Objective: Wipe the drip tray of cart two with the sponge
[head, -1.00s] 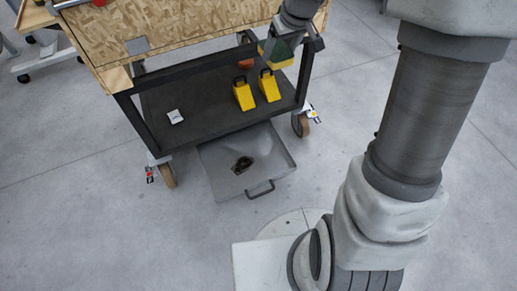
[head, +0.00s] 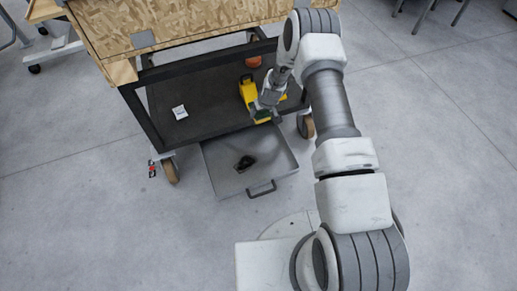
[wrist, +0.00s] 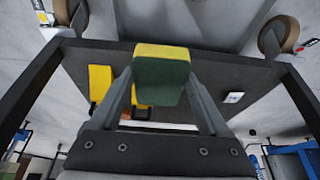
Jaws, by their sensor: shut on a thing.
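The drip tray (head: 277,159) is a shallow grey pan with a front handle, lying on the floor under the front of the cart. A dark patch or lump (head: 244,163) shows in its middle; I cannot tell which. The cart (head: 208,118) has a dark lower shelf and a wooden top; no number is readable. My gripper (head: 266,104) is at the shelf's front right edge, above and behind the tray's right side. It is shut on the green and yellow sponge (wrist: 162,76), which shows between the fingers in the wrist view. The sponge appears clear of the tray.
Yellow wedges (head: 249,93) stand on the shelf close behind my gripper, with an orange-red object (head: 254,62) further back. Casters (head: 171,171) flank the tray. The floor in front is open.

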